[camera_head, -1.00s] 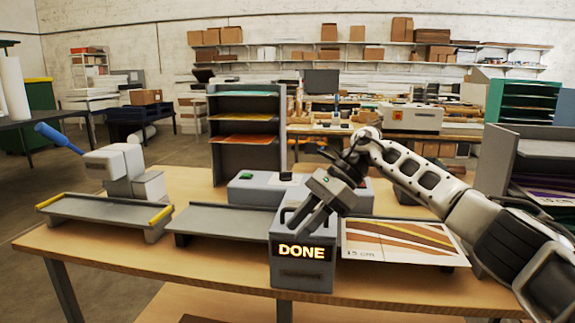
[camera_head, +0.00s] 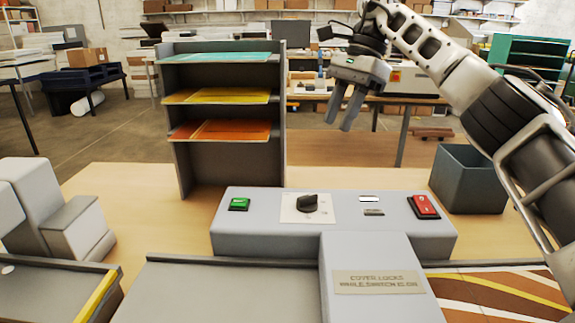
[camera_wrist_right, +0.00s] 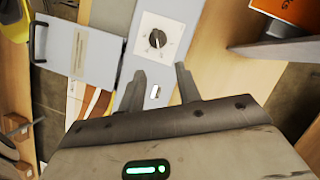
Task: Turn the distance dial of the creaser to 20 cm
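A black dial (camera_head: 307,203) sits on a white plate on top of a grey machine (camera_head: 270,237). Its scale is too small to read. The dial (camera_wrist_right: 157,38) also shows in the right wrist view, just beyond my fingertips. My right gripper (camera_head: 342,122) is empty and open, its two fingers apart and pointing down. It is raised above and clear of the dial, a little to its right in the head view. In the wrist view its fingers (camera_wrist_right: 162,75) touch nothing. My left gripper is not in view.
A green button (camera_head: 239,204) and a red switch (camera_head: 424,206) flank the dial. A cover (camera_head: 375,282) juts towards me. A shelf rack (camera_head: 180,150) with coloured sheets stands behind left, and a dark bin (camera_head: 470,180) behind right. A striped sheet (camera_head: 495,296) lies front right.

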